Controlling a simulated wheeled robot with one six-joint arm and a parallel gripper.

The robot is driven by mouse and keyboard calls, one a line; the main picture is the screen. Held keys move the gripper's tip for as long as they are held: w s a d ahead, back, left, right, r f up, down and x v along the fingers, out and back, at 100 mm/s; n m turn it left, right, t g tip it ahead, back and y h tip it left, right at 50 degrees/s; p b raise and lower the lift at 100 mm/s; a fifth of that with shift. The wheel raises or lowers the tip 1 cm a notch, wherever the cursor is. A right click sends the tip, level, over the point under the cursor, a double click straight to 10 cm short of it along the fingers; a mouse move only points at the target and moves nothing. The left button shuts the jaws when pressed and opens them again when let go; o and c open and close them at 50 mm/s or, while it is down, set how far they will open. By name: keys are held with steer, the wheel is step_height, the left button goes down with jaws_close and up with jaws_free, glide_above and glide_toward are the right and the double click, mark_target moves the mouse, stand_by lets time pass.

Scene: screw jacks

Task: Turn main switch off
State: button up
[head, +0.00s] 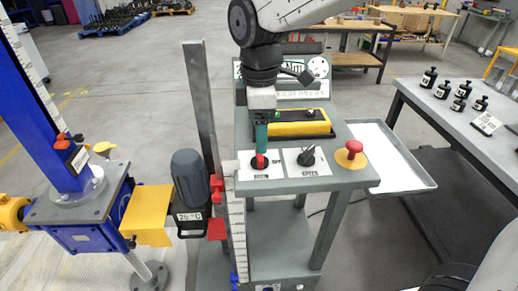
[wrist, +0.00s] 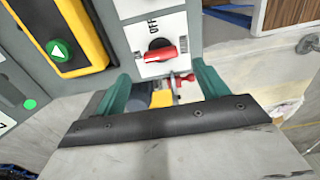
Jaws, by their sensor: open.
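A red rotary switch (head: 260,162) sits on a white plate at the front left of the grey control panel (head: 335,178). In the wrist view the red switch (wrist: 160,54) has its handle lying roughly crosswise, with "OFF" printed on the plate above it. My gripper (head: 261,149) points down just over the switch in the head view, where its green fingers overlap. In the wrist view my gripper (wrist: 166,82) is open and empty, with its two green fingers apart to the left and right of the switch. I cannot tell whether either finger touches the handle.
A black knob (head: 307,157) and a red mushroom button (head: 354,147) on a yellow base stand right of the switch. A yellow and black box (head: 300,123) lies behind. A grey post (head: 203,110) and motor (head: 189,176) stand left. A white tray (head: 385,160) is at the right.

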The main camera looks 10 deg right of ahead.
mark_target(260, 159)
step_height(260, 159, down, 6)
steer(key=shift+f, duration=0.1)
steer(key=c, duration=1)
